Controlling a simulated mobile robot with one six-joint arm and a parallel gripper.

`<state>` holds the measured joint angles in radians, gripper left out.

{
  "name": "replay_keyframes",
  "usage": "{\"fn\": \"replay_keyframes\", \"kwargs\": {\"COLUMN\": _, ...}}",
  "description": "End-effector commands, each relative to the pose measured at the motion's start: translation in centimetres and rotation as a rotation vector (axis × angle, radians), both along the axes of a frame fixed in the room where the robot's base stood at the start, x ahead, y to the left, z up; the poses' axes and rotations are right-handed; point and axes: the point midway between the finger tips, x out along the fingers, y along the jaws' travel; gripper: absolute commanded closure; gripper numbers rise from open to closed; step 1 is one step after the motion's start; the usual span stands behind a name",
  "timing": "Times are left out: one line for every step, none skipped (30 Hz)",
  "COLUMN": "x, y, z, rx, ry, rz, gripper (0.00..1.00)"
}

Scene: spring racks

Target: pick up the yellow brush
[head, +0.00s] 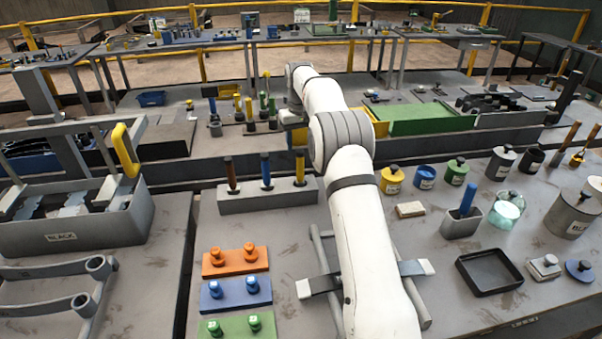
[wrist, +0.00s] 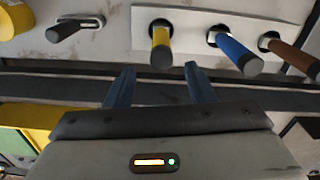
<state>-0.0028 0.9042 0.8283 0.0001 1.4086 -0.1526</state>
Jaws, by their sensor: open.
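A yellow handle with a dark grey end, seemingly the yellow brush (head: 300,167), stands upright at the right end of a grey block rack (head: 262,199). No bristles show; its lower part is hidden in the rack. In the wrist view the yellow brush (wrist: 161,48) stands left of a blue handle (wrist: 236,50) and a brown one (wrist: 290,55). My gripper (wrist: 160,78) is open and empty. Its two blue-grey fingers point toward the rack, with the yellow handle in line with the gap between them but apart from both. In the head view the fingers cannot be made out.
Orange, blue and green peg blocks (head: 236,261) stand in front of the rack. A grey bin with a yellow handle (head: 126,150) is at left. Jars, a black tray (head: 489,272) and a blue-handled tool in a cup stand at right. Several upright cylinders (head: 249,112) stand behind the rack.

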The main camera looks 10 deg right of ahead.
Motion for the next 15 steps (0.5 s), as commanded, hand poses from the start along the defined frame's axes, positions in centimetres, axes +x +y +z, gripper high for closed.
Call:
{"fn": "replay_keyframes", "kwargs": {"x": -0.1, "y": 0.0, "z": -0.7, "rx": 0.000, "ry": 0.004, "rz": 0.001, "gripper": 0.51}}
{"fn": "replay_keyframes", "kwargs": {"x": -0.1, "y": 0.0, "z": -1.0, "rx": 0.000, "ry": 0.005, "rz": 0.001, "gripper": 0.51}}
{"fn": "replay_keyframes", "kwargs": {"x": -0.1, "y": 0.0, "z": -1.4, "rx": 0.000, "ry": 0.003, "rz": 0.001, "gripper": 0.51}}
{"fn": "replay_keyframes", "kwargs": {"x": -0.2, "y": 0.1, "z": -1.8, "rx": 0.000, "ry": 0.004, "rz": 0.001, "gripper": 0.51}}
{"fn": "replay_keyframes", "kwargs": {"x": -0.2, "y": 0.1, "z": -2.1, "rx": 0.000, "ry": 0.004, "rz": 0.001, "gripper": 0.51}}
{"fn": "replay_keyframes", "kwargs": {"x": -0.2, "y": 0.1, "z": -2.4, "rx": 0.000, "ry": 0.003, "rz": 0.001, "gripper": 0.51}}
{"fn": "replay_keyframes", "kwargs": {"x": -0.4, "y": 0.1, "z": -2.8, "rx": 0.000, "ry": 0.005, "rz": 0.001, "gripper": 0.51}}
{"fn": "replay_keyframes", "kwargs": {"x": -0.4, "y": 0.1, "z": -3.1, "rx": 0.000, "ry": 0.004, "rz": 0.001, "gripper": 0.51}}
{"fn": "replay_keyframes", "kwargs": {"x": -0.6, "y": 0.2, "z": -3.7, "rx": 0.000, "ry": 0.006, "rz": 0.001, "gripper": 0.51}}
{"fn": "replay_keyframes", "kwargs": {"x": -0.7, "y": 0.2, "z": -4.2, "rx": 0.000, "ry": 0.005, "rz": 0.001, "gripper": 0.51}}
{"fn": "replay_keyframes", "kwargs": {"x": -0.8, "y": 0.2, "z": -4.7, "rx": 0.000, "ry": 0.006, "rz": 0.001, "gripper": 0.51}}
{"fn": "replay_keyframes", "kwargs": {"x": -0.8, "y": 0.2, "z": -5.3, "rx": 0.000, "ry": 0.004, "rz": 0.001, "gripper": 0.51}}
{"fn": "replay_keyframes", "kwargs": {"x": -0.8, "y": 0.2, "z": -5.7, "rx": 0.000, "ry": 0.005, "rz": 0.001, "gripper": 0.51}}
{"fn": "replay_keyframes", "kwargs": {"x": -0.7, "y": 0.2, "z": -6.1, "rx": 0.000, "ry": 0.003, "rz": 0.001, "gripper": 0.51}}
{"fn": "replay_keyframes", "kwargs": {"x": -0.7, "y": 0.2, "z": -6.5, "rx": 0.000, "ry": 0.002, "rz": 0.001, "gripper": 0.51}}
